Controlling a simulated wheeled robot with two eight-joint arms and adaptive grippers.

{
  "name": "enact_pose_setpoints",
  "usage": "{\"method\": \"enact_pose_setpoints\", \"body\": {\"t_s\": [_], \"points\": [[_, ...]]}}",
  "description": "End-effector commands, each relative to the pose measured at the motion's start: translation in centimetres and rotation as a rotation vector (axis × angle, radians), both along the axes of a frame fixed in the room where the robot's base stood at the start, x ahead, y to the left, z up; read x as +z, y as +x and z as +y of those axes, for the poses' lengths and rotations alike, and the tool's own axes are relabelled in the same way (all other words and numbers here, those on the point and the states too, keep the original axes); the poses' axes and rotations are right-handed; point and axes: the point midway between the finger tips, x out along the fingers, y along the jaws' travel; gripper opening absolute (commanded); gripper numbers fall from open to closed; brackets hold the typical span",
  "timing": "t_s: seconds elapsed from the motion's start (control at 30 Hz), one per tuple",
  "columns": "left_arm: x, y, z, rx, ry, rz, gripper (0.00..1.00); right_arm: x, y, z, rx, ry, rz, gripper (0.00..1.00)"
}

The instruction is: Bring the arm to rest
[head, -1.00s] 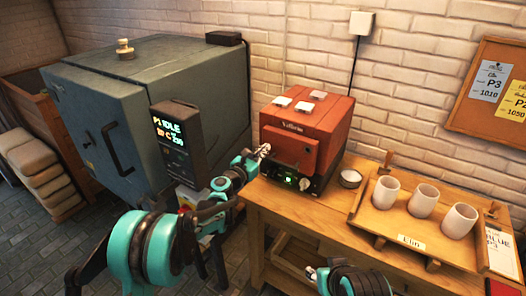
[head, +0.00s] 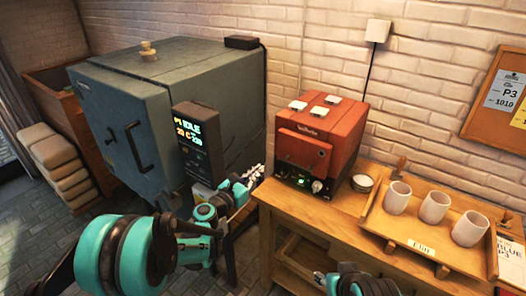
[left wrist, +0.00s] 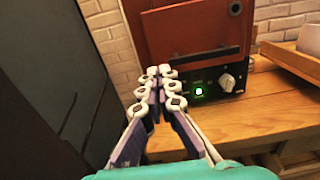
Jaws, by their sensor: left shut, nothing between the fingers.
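My left arm comes in from the lower left of the head view. Its gripper (head: 256,175) is shut and empty, in the air between the kiln's control panel and the small red oven. In the left wrist view the left gripper (left wrist: 160,88) shows with its fingers together and nothing between them. The red oven (head: 318,140) stands on the wooden bench, its door closed; it also shows in the left wrist view (left wrist: 195,35) beyond the fingertips. Part of my right arm shows at the bottom edge of the head view; its fingers cannot be made out clearly.
A large grey kiln (head: 165,110) with a lit display panel (head: 196,140) stands at the left. The wooden bench (head: 300,208) carries a small round dish (head: 362,183) and a tray (head: 395,232) with three pale cups. A cork board (head: 492,95) hangs on the brick wall.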

Motion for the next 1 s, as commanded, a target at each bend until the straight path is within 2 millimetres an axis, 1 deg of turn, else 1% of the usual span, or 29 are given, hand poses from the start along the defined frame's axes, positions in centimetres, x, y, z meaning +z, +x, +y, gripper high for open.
{"method": "enact_pose_setpoints", "body": {"t_s": [0.07, 0.17, 0.27, 0.37, 0.4, 0.47, 0.5, 0.57, 0.6, 0.67, 0.7, 0.77, 0.8, 0.87, 0.9, 1.0], "points": [[0.0, -0.2, 0.1, -0.001, 0.004, -0.002, 0.00, 0.0, 0.0, 0.0, 0.000, 0.000, 0.000, 0.40], [0.5, -0.8, 0.1, -0.009, 0.066, -0.023, 0.00, 0.0, 0.0, 0.0, 0.000, 0.000, 0.000, 0.40], [1.6, -2.6, 0.1, -0.031, 0.241, -0.085, 0.00, 0.0, 0.0, 0.0, 0.000, 0.000, 0.000, 0.40], [2.6, -5.6, 0.3, -0.082, 0.522, -0.183, 0.00, 0.0, 0.0, 0.0, 0.000, 0.000, 0.000, 0.40], [2.8, -7.1, 0.6, -0.111, 0.648, -0.226, 0.00, 0.0, 0.0, 0.0, 0.000, 0.000, 0.000, 0.40], [3.0, -9.4, 1.1, -0.160, 0.836, -0.290, 0.00, 0.0, 0.0, 0.0, 0.000, 0.000, 0.000, 0.40], [2.9, -11.0, 1.6, -0.195, 0.959, -0.331, 0.00, 0.0, 0.0, 0.0, 0.000, 0.000, 0.000, 0.40], [2.7, -13.4, 2.5, -0.258, 1.141, -0.391, 0.00, 0.0, 0.0, 0.0, 0.000, 0.000, 0.000, 0.40], [2.4, -15.2, 3.2, -0.305, 1.260, -0.431, 0.00, 0.0, 0.0, 0.0, 0.000, 0.000, 0.000, 0.40], [1.8, -17.8, 4.5, -0.382, 1.435, -0.488, 0.00, 0.0, 0.0, 0.0, 0.000, 0.000, 0.000, 0.40], [1.4, -19.5, 5.4, -0.438, 1.550, -0.523, 0.00, 0.0, 0.0, 0.0, 0.000, 0.000, 0.000, 0.40], [0.6, -22.1, 6.9, -0.533, 1.716, -0.576, 0.00, 0.0, 0.0, 0.0, 0.000, 0.000, 0.000, 0.40], [0.0, -23.9, 8.0, -0.603, 1.822, -0.609, 0.00, 0.0, 0.0, 0.0, 0.000, 0.000, 0.000, 0.40], [-0.9, -26.5, 9.8, -0.715, 1.972, -0.655, 0.00, 0.0, 0.0, 0.0, 0.000, 0.000, 0.000, 0.40], [-1.6, -28.1, 11.0, -0.791, 2.062, -0.682, 0.00, 0.0, 0.0, 0.0, 0.000, 0.000, 0.000, 0.40], [-2.9, -31.4, 13.6, -0.973, 2.242, -0.737, 0.00, 0.0, 0.0, 0.0, 0.000, 0.000, 0.000, 0.40]]}}
